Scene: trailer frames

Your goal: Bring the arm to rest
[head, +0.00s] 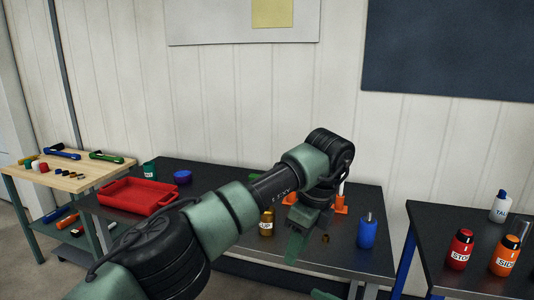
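My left arm comes in from the lower left and reaches across the middle of the head view. My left gripper (296,240) points down over the dark middle table (220,180). Its green finger part shows, but I cannot tell whether it is open or shut. I see nothing clearly held in it.
A gold bottle (266,224), a blue bottle (368,232) and orange pieces (341,206) stand near the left gripper. A red tray (138,194) lies at left. Labelled bottles, one red (460,250), stand on the right table (440,270). A wooden bench (75,177) is far left.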

